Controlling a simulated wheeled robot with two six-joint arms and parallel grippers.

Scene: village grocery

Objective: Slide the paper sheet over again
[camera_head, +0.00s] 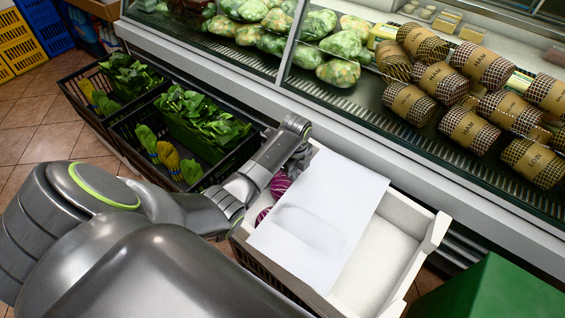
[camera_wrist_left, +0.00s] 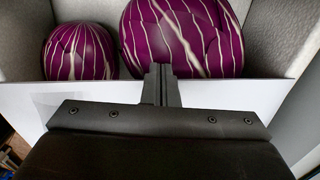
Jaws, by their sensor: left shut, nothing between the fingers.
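The white paper sheet (camera_head: 325,205) lies slantwise across the middle of an open white crate (camera_head: 428,245), with a grey smudge or shadow on it. Two purple, white-veined cabbages (camera_head: 280,185) show partly at its left edge; the sheet hides what is under it. My left gripper (camera_head: 299,168) is at the crate's back left, close to the sheet's upper left edge. In the left wrist view its fingers (camera_wrist_left: 160,72) are shut and empty, in front of the cabbages (camera_wrist_left: 182,35). A white band there (camera_wrist_left: 215,92) appears to be the sheet; I cannot tell whether the fingers touch it. My right gripper is not in view.
The crate's right part is bare. Black crates of leafy greens (camera_head: 198,125) stand to the left. A glass display case (camera_head: 340,120) with wrapped cabbages and patterned rolls runs behind. A green box (camera_head: 490,290) is at the lower right.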

